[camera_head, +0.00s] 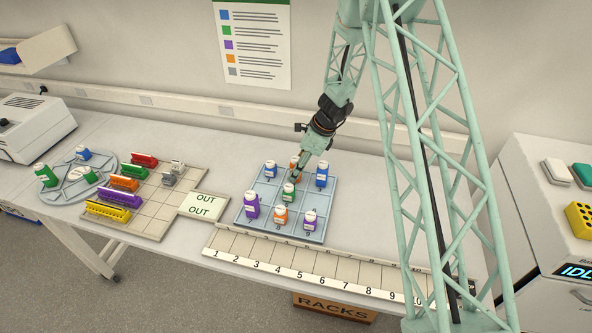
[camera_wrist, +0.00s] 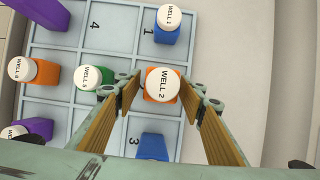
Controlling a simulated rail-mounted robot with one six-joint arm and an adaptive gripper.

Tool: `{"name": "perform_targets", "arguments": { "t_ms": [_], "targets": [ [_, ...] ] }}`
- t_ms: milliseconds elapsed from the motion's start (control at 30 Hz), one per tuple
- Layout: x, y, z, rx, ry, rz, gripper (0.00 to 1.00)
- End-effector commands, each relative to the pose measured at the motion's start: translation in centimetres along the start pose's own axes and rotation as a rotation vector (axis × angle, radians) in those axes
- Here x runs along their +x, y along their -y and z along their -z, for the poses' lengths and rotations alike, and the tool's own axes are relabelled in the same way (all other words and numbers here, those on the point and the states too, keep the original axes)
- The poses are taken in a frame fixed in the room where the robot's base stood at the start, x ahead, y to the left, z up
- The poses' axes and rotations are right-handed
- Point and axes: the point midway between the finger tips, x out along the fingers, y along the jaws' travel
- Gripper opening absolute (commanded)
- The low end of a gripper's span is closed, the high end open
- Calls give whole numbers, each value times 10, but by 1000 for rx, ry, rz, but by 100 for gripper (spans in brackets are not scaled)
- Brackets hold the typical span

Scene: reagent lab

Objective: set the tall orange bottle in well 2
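The tall orange bottle (camera_wrist: 161,84) has a white cap reading WELL 2. It stands upright between my gripper's (camera_wrist: 163,84) fingers in the wrist view, with one finger close on each side. I cannot tell whether they press on it. In the head view the orange bottle (camera_head: 295,162) is in the back row, middle column of the blue-grey tray (camera_head: 252,191), partly hidden by my gripper (camera_head: 298,172). Its base is hidden, so I cannot tell whether it rests on the tray floor. The floor mark beneath it is hidden.
Neighbours are the WELL 1 blue bottle (camera_wrist: 168,24), the WELL 5 green bottle (camera_wrist: 91,79) and another blue bottle (camera_wrist: 153,147). Orange and purple bottles fill the front row. A numbered strip (camera_head: 300,270) lies in front; a coloured rack board (camera_head: 150,220) lies left.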

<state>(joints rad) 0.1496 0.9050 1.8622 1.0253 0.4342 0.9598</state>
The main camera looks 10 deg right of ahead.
Motion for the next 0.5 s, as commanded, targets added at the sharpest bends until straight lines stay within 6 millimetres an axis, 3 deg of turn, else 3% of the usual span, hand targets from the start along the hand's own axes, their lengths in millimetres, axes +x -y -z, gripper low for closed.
{"name": "perform_targets", "arguments": {
  "t_ms": [500],
  "targets": [
    [-53, 1, 0, 0, 1, 3, 37]
  ]
}}
